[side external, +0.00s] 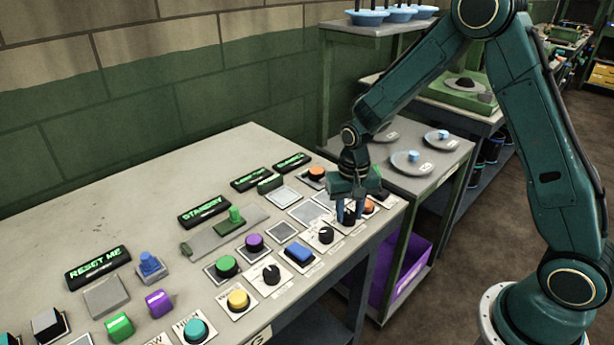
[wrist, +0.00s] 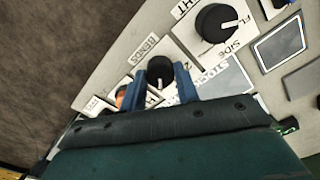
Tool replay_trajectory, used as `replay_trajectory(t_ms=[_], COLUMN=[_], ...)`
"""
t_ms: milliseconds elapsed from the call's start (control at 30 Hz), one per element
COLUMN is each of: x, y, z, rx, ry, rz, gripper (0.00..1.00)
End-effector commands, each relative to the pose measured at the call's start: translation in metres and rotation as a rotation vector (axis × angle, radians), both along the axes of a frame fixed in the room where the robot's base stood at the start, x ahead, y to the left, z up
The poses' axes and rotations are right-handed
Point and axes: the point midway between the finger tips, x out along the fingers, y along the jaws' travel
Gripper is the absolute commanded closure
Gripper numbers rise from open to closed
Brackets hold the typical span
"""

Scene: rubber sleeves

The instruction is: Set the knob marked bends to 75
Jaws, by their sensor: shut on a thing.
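The bends knob (wrist: 160,69) is black and round, on a white plate whose printed label reads BENDS in the wrist view. A pale pointer line on it faces down toward my gripper's palm. My gripper (wrist: 161,86) has one blue finger on each side of the knob and is shut on it. In the side view my gripper (side external: 349,217) reaches down to the panel near its right end, and the fingers partly cover the knob. The scale numbers around the knob are too small or hidden to read.
Another black knob (side external: 325,235) sits close by; a larger-looking black knob (wrist: 216,22) shows in the wrist view. An orange button (side external: 369,206) is just right of my fingers. Blue (side external: 298,252) and yellow (side external: 238,299) buttons and lit displays (side external: 204,212) cover the bench.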

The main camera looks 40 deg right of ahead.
Motion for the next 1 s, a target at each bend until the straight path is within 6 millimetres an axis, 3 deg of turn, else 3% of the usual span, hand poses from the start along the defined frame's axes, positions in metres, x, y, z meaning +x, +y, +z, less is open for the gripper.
replay_trajectory(t_ms=[400,933,967,1000], x=[0.0003,0.0005,0.0005,0.0005], y=[0.0001,0.0003,0.0003,0.0003], z=[0.0014,0.0014,0.0014,0.0014], rx=[0.000,0.000,0.000,0.000], ry=[-0.001,-0.001,-0.001,-0.001], rz=[-0.242,-0.277,-0.277,-0.277], gripper=[0.92,0.92,0.67,0.59])
